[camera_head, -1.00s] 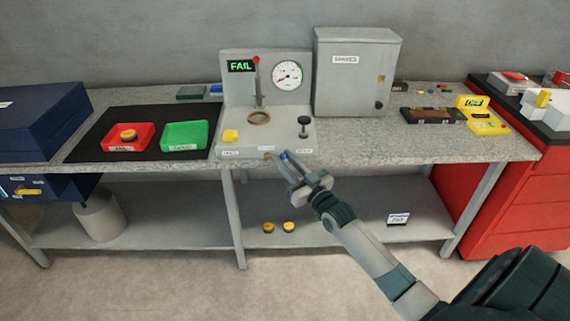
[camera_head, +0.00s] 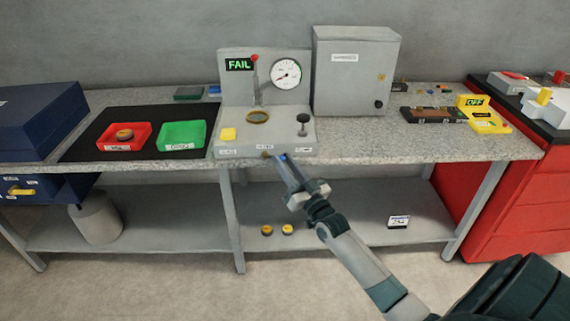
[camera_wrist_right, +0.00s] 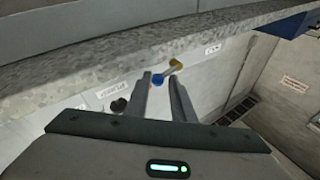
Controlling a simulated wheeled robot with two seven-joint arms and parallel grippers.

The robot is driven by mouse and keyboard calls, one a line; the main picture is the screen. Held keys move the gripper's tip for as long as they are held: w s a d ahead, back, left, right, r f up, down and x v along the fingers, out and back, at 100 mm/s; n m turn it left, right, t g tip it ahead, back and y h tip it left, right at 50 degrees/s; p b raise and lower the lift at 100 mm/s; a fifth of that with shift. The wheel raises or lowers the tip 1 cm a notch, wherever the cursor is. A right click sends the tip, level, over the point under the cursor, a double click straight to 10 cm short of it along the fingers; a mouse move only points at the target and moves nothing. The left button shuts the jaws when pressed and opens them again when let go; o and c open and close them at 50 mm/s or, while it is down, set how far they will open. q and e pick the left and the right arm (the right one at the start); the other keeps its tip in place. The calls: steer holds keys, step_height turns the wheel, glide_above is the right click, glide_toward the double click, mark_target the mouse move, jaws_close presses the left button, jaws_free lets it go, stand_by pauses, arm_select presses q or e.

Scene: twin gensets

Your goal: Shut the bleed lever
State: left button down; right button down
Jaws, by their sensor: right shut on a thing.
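The bleed lever shows in the right wrist view as a brass stem (camera_wrist_right: 176,65) with a blue end (camera_wrist_right: 157,79). In the head view its brass part (camera_head: 267,154) is at the front foot of the grey test stand (camera_head: 235,148), and its blue end (camera_head: 283,157) is at my right fingertips. My right gripper (camera_head: 288,166) reaches up to the bench's front edge and is shut on the lever's blue end. In the wrist view its two fingers (camera_wrist_right: 161,82) stand on either side of that end. The exact contact is partly hidden. My left gripper is not in view.
The stand carries a FAIL display (camera_head: 240,65), a gauge (camera_head: 286,72), a red-tipped lever (camera_head: 255,72), a yellow button (camera_head: 228,134) and a black knob (camera_head: 303,119). Red (camera_head: 108,143) and green (camera_head: 167,144) trays are left. The bench edge (camera_head: 400,157) is close to my gripper.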

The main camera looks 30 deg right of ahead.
steer(key=c, duration=1.8)
jaws_free()
steer(key=shift+s+f, duration=0.1)
